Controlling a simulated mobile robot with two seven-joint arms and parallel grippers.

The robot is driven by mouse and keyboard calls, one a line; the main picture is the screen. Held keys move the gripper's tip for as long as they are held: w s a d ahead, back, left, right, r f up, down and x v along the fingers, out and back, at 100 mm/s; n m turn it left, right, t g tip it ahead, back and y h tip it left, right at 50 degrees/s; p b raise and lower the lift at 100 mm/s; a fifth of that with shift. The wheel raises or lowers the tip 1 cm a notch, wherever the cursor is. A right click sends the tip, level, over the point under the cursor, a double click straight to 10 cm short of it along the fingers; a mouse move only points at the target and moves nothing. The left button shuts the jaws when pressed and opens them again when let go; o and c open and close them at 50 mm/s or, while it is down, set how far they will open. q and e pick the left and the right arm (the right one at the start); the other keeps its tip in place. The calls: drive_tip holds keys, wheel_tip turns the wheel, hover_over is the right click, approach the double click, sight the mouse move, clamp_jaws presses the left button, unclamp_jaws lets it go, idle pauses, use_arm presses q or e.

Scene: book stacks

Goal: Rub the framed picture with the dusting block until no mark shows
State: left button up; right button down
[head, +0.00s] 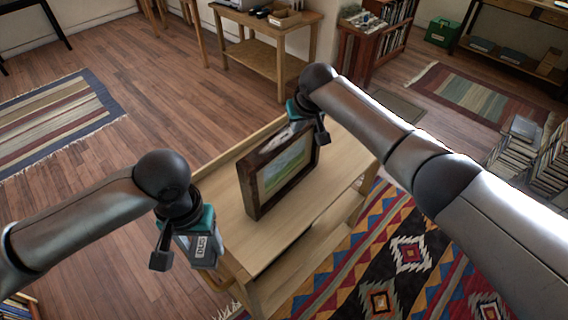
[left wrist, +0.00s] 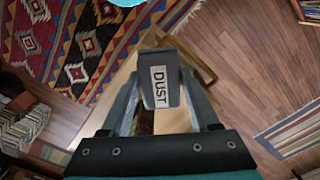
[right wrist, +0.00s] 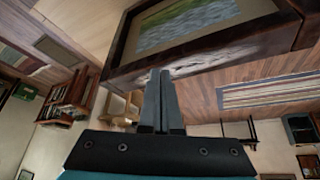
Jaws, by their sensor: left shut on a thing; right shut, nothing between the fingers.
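The framed picture (head: 283,174), a dark wooden frame around a green and blue landscape, stands upright on the light wood table. A pale, streaky patch (right wrist: 200,62) shows on the frame's edge in the right wrist view. My left gripper (head: 196,244) is shut on the grey dusting block (left wrist: 160,94), labelled DUST, in front of and left of the picture, apart from it. My right gripper (right wrist: 160,76) is shut and empty, its tips close to the frame's edge; I cannot tell whether they touch. In the head view, my right gripper (head: 311,128) hides the frame's far upper corner.
The light wood table (head: 232,212) has bare top around the picture and a lower shelf. A patterned rug (head: 410,255) lies to its right. Stacks of books (head: 520,150) stand further right. A side table (head: 265,58) is behind.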

use_arm(q)
drive_tip(key=shift+f, duration=0.15)
wheel_tip(320, 180, up, 7)
drive_tip(key=p, duration=0.7)
idle(0.3)
